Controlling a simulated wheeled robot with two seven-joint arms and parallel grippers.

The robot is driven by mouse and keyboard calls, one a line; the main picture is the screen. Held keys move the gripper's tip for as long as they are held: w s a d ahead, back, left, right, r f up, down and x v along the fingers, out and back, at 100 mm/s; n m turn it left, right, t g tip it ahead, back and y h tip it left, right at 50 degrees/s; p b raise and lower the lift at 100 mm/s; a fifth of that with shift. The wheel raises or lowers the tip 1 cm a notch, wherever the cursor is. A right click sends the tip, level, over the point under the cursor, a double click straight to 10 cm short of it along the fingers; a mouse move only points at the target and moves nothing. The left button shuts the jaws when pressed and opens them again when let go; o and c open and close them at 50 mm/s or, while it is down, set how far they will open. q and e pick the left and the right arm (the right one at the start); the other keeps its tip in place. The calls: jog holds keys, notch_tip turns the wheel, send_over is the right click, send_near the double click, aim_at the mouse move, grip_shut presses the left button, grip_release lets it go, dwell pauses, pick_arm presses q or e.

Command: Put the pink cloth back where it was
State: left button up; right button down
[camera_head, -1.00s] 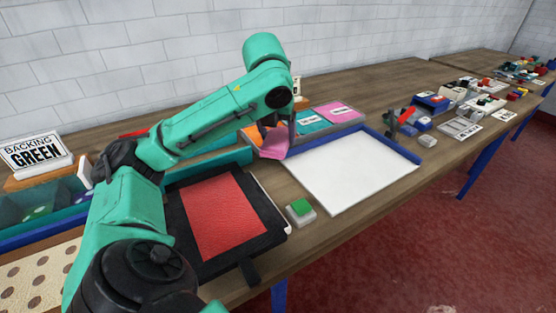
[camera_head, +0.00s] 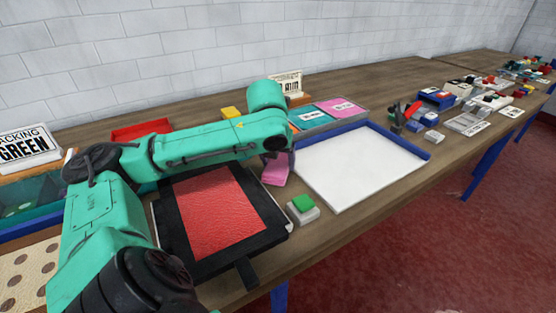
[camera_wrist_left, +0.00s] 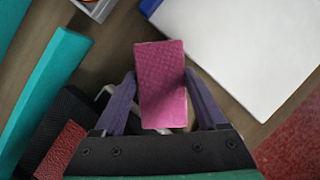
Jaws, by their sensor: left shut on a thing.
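The pink cloth (camera_head: 276,174) hangs under my left gripper (camera_head: 276,157) in the head view, between the red panel in its black frame and the white board. In the left wrist view the pink cloth (camera_wrist_left: 161,82) is a small textured rectangle between the two dark fingers, and my left gripper (camera_wrist_left: 158,92) is shut on it. A grey tray (camera_head: 366,114) stands behind the white board, with a teal section (camera_head: 309,116) and a pink section (camera_head: 337,104), each bearing a white label. My arm hides its left end. My right gripper is out of view.
The white board (camera_head: 352,168) has a blue rim. The red panel (camera_head: 215,212) lies in a black frame (camera_head: 171,235). A green button (camera_head: 302,202) sits at the table's front edge. Small tools and blocks (camera_head: 437,98) stand farther right.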

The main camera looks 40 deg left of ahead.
pick_arm(q)
jog(key=o, duration=1.1)
jog(key=shift+o, duration=0.2)
jog(key=p+v, duration=0.3)
jog(key=v, duration=1)
jog(key=shift+w+p, duration=0.15)
jog(key=shift+p, duration=0.25)
jog(key=shift+a, duration=0.1)
